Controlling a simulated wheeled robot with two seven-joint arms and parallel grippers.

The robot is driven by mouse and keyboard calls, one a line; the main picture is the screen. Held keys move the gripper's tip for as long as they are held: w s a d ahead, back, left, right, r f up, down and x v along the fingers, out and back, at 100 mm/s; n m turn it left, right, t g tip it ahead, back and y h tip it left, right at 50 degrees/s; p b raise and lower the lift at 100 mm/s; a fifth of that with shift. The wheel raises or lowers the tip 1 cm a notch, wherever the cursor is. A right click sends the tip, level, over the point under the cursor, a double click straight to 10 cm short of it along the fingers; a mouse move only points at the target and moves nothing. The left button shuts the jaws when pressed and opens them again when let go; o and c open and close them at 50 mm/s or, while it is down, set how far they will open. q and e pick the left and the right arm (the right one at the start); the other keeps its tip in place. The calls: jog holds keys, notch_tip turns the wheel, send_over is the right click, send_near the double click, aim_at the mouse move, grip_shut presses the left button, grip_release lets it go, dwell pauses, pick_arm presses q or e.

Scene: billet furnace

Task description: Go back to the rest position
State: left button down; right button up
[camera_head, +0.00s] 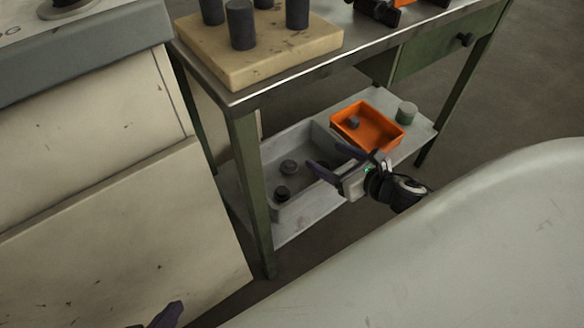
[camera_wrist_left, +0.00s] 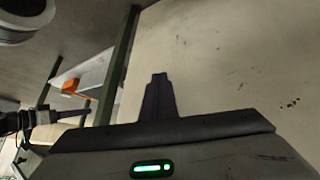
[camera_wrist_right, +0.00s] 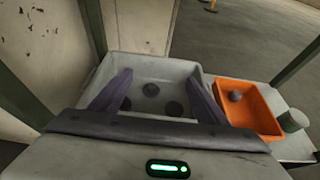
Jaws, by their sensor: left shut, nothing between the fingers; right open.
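My right gripper (camera_head: 322,155) is over the lower shelf of the green table, at the right part of the grey bin (camera_head: 271,168). Its fingers are apart and empty; they also show open over the grey bin in the right wrist view (camera_wrist_right: 156,84). My left gripper (camera_head: 168,316) is only partly in view at the bottom left of the head view. In the left wrist view its fingers (camera_wrist_left: 159,80) are together with nothing between them, in front of a cream panel.
The grey bin holds dark round pieces (camera_wrist_right: 150,90). An orange bin (camera_head: 376,138) with one piece and a greenish cylinder (camera_head: 406,113) stand beside it. The tabletop carries a tan block (camera_head: 265,66) with dark cylinders. A cream cabinet (camera_head: 90,200) stands left of the table.

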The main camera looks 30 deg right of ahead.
dwell(0.3)
jog(key=s+a+m+g, duration=0.3)
jog(key=s+a+m, duration=0.3)
jog(key=m, duration=0.6)
jog(key=s+a+r+m+g+h, duration=0.1)
jog(key=s+a+m+g, duration=0.25)
jog(key=s+m, duration=0.6)
jog(key=s+a+m+g, duration=0.4)
jog(key=s+a+m, duration=0.1)
jog(key=m, duration=0.8)
jog(key=w+a+n+t+y, duration=0.1)
jog(key=w+a+t+y, duration=0.4)
jog(key=a, duration=0.6)
pick_arm(q)
jog(key=s+a+r+t+y+p, duration=0.1)
jog(key=a+r+p, duration=0.1)
jog(key=r+p, duration=0.5)
jog(key=s+a+r+n+p, duration=0.1)
jog(key=a+r+p, duration=0.2)
jog(key=r+p, duration=0.4)
jog(key=p, duration=0.9)
jog(key=shift+t+y, duration=0.4)
pick_arm(e)
jog(key=s+d+r+m+h, duration=0.1)
jog(key=d+r, duration=0.4)
jog(key=r, duration=0.8)
jog(key=shift+h, duration=0.8)
